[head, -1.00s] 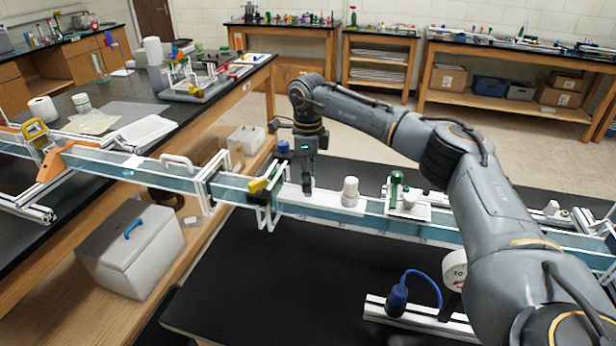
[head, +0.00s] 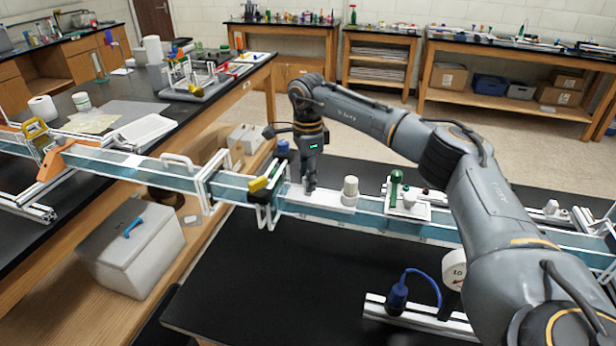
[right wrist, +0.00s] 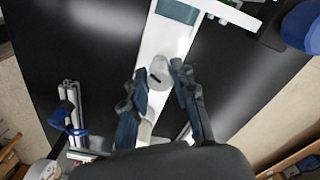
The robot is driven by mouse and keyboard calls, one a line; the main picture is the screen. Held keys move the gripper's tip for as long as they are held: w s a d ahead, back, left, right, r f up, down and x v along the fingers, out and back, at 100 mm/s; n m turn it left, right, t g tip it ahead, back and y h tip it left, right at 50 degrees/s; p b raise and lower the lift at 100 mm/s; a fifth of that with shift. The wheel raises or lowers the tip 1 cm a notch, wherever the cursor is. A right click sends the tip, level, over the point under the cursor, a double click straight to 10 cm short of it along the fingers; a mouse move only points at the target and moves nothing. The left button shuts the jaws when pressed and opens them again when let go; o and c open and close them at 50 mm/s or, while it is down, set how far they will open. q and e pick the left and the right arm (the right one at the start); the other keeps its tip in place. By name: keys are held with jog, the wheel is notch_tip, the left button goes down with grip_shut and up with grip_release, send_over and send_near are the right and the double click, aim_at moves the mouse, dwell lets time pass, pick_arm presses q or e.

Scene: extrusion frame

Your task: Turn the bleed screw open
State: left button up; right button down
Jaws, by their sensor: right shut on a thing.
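The bleed screw looks like a small pale, slotted knob (right wrist: 158,72) on a white plate (right wrist: 166,38) in the right wrist view. My right gripper (right wrist: 160,75) has its two dark fingers on either side of the knob and is shut on it. In the head view my right gripper (head: 309,187) points down at the white plate (head: 325,200) on top of the clear channel. The fingers hide the screw there, so its turn angle cannot be told. My left gripper is not in view.
A white cylinder (head: 350,190) stands just right of the gripper, with a green-handled valve (head: 396,185) beyond it. A yellow-handled clamp (head: 258,184) is to the left. The black bench front (head: 290,270) is clear.

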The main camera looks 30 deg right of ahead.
jog(key=shift+r, duration=0.1)
jog(key=c, duration=1.1)
grip_release()
jog(key=shift+o, duration=0.2)
notch_tip(320, 180, up, 12)
